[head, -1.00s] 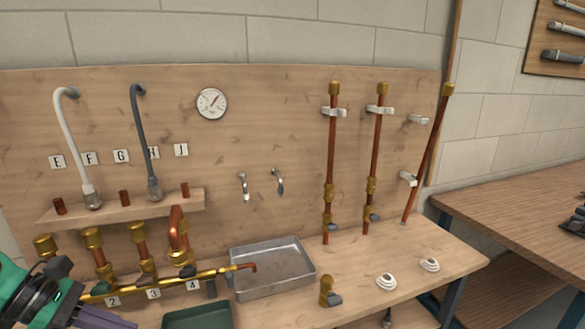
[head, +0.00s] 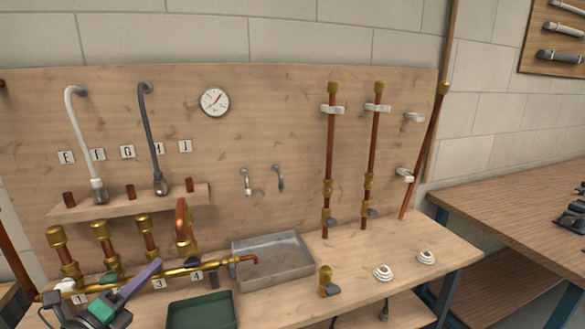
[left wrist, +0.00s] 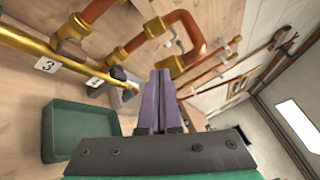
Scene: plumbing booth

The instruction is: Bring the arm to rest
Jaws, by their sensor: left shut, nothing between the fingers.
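My left gripper (head: 156,264) is at the lower left of the head view, with its purple fingers pointing up and right in front of the brass manifold (head: 222,265). The fingers are shut together and hold nothing. They also show closed in the middle of the left wrist view (left wrist: 160,85), with copper pipes (left wrist: 188,28) beyond them. I cannot tell whether the fingers touch the manifold. The gripper covers part of the manifold and its label 2. My right gripper is not in view.
A green tray (head: 201,318) and a metal basin (head: 272,279) stand on the bench right of the gripper. Copper pipes with brass valves (head: 146,235) rise behind it. A brass valve (head: 325,282) stands farther right. The bench between that valve and the white discs (head: 383,273) is clear.

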